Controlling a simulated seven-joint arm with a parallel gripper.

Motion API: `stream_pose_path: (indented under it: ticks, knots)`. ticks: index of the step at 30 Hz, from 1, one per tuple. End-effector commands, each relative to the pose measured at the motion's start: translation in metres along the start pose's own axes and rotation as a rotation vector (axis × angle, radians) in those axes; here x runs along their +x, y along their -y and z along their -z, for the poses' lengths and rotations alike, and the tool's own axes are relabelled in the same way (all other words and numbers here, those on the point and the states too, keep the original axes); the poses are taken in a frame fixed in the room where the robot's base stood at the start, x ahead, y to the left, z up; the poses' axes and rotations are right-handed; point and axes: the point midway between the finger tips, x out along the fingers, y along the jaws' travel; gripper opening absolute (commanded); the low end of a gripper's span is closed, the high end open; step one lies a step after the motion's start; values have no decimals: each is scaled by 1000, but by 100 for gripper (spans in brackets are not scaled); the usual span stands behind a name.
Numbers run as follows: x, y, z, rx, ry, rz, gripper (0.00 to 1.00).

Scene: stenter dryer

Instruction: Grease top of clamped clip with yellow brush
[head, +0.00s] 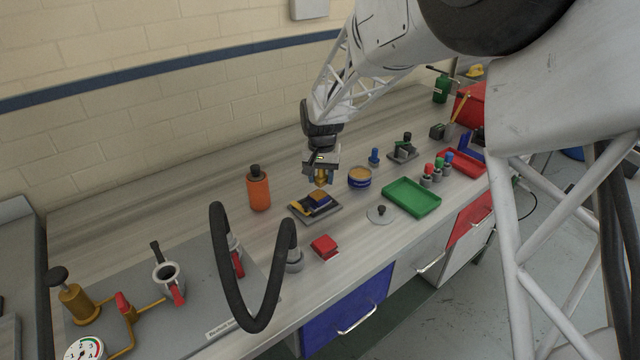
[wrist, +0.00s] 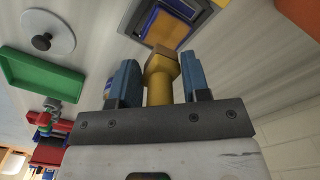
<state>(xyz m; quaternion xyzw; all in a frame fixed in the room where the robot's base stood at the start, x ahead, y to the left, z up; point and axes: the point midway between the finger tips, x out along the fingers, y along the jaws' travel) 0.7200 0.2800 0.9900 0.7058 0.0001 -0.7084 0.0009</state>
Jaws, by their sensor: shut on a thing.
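My gripper (head: 320,180) is shut on the yellow brush (wrist: 160,75), whose yellow body stands between the two blue fingers in the wrist view. In the head view the brush shows only as a small yellow piece under the jaws. It is above a grey plate (head: 331,214) carrying a yellow and blue block (head: 317,200); I cannot tell whether brush and block touch. An open round tin (head: 360,180) with tan contents stands just right of my gripper. A small grey fixture with dark and green parts (head: 404,150) stands farther right; I cannot make out a clip in it clearly.
An orange bottle (head: 258,190) stands left of the plate. A knobbed lid (head: 381,215), green tray (head: 411,197) and red block (head: 324,247) lie in front. A blue-capped piece (head: 374,157) stands behind the tin. A black hose loop (head: 250,325) rises at the front left.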

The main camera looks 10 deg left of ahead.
Motion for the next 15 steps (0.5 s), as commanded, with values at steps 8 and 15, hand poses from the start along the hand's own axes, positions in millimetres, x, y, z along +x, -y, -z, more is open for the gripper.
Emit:
stream_pose_path:
  ticks: [8, 15]
  knots:
    - [-26, 0, 0, 0, -2, 1, 19]
    - [-43, 0, 0, 0, -1, 0, 19]
